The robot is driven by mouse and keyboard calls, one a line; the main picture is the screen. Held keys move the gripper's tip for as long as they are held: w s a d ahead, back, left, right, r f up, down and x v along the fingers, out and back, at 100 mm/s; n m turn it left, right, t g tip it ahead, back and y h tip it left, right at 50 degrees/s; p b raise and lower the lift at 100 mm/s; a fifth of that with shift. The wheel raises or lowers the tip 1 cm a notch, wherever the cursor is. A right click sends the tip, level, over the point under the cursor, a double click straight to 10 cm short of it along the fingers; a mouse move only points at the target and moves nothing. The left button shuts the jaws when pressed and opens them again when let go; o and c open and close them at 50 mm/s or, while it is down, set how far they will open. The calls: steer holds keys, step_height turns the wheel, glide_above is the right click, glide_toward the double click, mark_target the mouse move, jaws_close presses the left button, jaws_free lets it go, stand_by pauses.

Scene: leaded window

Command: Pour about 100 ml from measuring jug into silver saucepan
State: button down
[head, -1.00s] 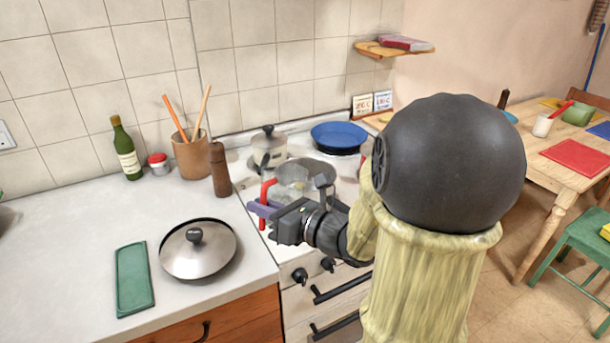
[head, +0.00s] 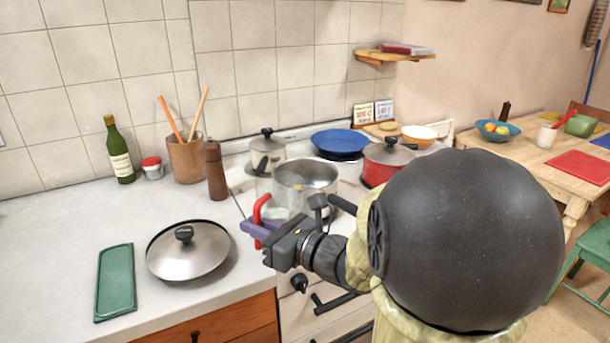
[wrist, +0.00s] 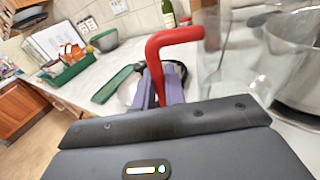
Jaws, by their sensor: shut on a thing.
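The clear measuring jug (head: 276,196) has a red handle (head: 259,209) and stands out faintly against the stove. My gripper (head: 262,229) has purple fingers shut on the handle; the wrist view also shows the red handle (wrist: 163,65) between them. The jug's clear body (wrist: 238,62) is right of the handle there. The silver saucepan (head: 322,179) is open, on the stove just beyond and right of the jug. Its side (wrist: 298,92) shows at the right edge of the wrist view. The jug looks roughly upright; its liquid level is hard to tell.
A lidded pot (head: 267,146), a blue pan (head: 340,141) and a red lidded pot (head: 385,160) crowd the stove. A pepper mill (head: 215,170) and a utensil crock (head: 186,158) stand left. A loose lid (head: 190,252) and green mat (head: 115,283) lie on the counter.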

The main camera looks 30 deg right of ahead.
steer(key=shift+s+a+f+n+b, duration=0.2)
steer(key=shift+f+n+b, duration=0.25)
steer(key=shift+b, duration=0.6)
steer(key=shift+s+a+f+n+b, duration=0.15)
steer(key=shift+f+n+b, duration=0.3)
steer(key=shift+b, duration=0.55)
steer(key=shift+f, duration=0.15)
